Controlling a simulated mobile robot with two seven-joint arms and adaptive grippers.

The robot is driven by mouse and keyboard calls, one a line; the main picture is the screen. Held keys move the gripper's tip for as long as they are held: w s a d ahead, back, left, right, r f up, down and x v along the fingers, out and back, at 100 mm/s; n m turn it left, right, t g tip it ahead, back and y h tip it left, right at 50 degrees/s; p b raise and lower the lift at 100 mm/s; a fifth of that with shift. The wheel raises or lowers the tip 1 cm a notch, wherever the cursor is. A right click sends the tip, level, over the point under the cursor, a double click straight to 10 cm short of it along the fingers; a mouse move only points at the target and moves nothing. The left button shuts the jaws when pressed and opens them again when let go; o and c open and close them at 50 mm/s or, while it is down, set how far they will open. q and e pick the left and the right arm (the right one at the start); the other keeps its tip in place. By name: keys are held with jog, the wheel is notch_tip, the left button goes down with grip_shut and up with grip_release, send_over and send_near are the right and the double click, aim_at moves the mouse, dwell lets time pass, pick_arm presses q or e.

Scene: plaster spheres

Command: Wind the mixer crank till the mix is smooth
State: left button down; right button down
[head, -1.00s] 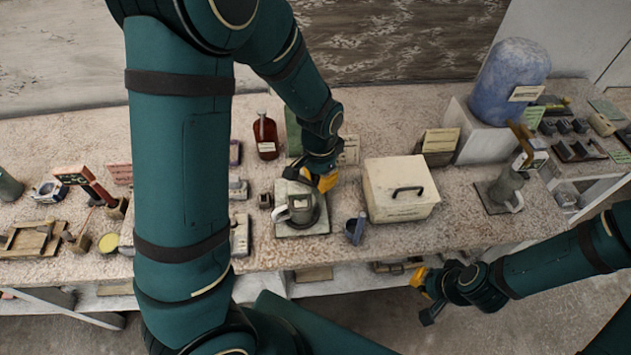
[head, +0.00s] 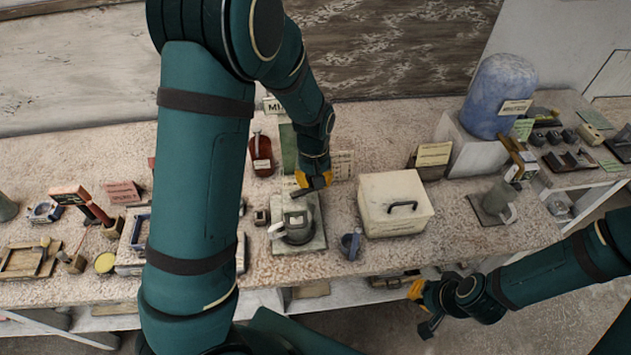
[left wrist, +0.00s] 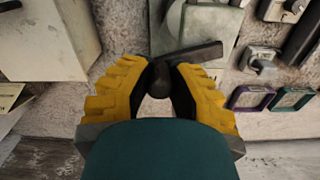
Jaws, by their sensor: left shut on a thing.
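The mixer stands on a pale square plate (head: 318,243) on the bench, with a grey pot (head: 297,228) whose handle points left. My left gripper (head: 314,182) is just behind the pot, reaching down from above. In the left wrist view the yellow fingers (left wrist: 160,85) are closed on the dark round knob (left wrist: 160,78) of the crank. The crank's dark flat bar (left wrist: 195,53) runs off to the right from the knob. The mix inside the pot cannot be made out. My right gripper (head: 424,309) hangs empty in front of the bench, its fingers apart.
A cream lidded box (head: 395,220) stands right of the mixer, and a small blue-grey item (head: 351,243) lies between them. A blue jar (head: 500,95) sits on a block at the back right. Bare bench shows along the front.

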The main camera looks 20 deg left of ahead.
pick_arm(q)
jog(key=shift+w+a+n, duration=0.15)
jog(key=shift+a+n, duration=0.05)
jog(key=shift+n, duration=0.3)
jog(key=c, duration=0.8)
grip_release()
jog(key=shift+c, duration=0.2)
notch_tip(320, 180, up, 12)
jog(key=shift+a, duration=0.1)
